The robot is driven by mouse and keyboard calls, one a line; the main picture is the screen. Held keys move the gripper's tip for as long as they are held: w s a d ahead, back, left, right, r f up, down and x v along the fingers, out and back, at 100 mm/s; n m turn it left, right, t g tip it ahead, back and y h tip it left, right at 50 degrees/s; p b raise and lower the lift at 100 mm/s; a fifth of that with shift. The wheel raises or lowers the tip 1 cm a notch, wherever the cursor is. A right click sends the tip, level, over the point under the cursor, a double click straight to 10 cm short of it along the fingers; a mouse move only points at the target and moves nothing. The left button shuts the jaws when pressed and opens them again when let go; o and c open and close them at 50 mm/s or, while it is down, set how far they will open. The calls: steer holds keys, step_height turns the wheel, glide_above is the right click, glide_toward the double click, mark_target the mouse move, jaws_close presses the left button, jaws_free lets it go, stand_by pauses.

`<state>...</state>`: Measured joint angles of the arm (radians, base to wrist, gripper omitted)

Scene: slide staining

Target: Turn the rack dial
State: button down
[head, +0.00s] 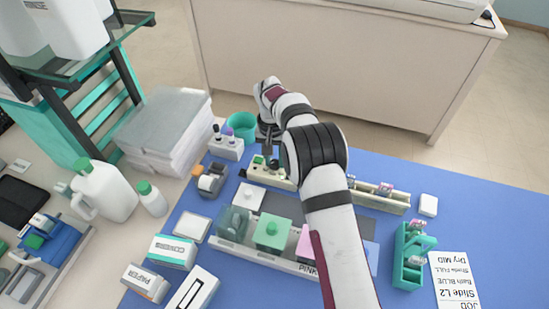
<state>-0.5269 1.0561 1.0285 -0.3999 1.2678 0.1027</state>
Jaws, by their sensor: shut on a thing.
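A long cream rack (284,184) lies across the blue mat behind the row of staining jars, and my arm covers its middle part. My gripper (269,159) points down at the left part of the rack. It is shut on the small dark dial (272,164) there, which the fingers mostly hide. A small green piece (258,159) sits just left of the fingers on the rack. The dial's markings and angle are too small to tell.
Staining jars with green (272,231) and pink (306,243) lids stand in a tray in front. A teal cup (242,125) and a white holder with purple-capped bottles (226,146) stand close behind left. A teal slide rack (411,257) stands right.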

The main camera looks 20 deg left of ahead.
mark_target(272, 161)
steer(key=c, duration=0.6)
jaws_free()
steer(key=r, duration=1.6)
steer(key=shift+a, duration=0.4)
steer(key=shift+f, duration=0.1)
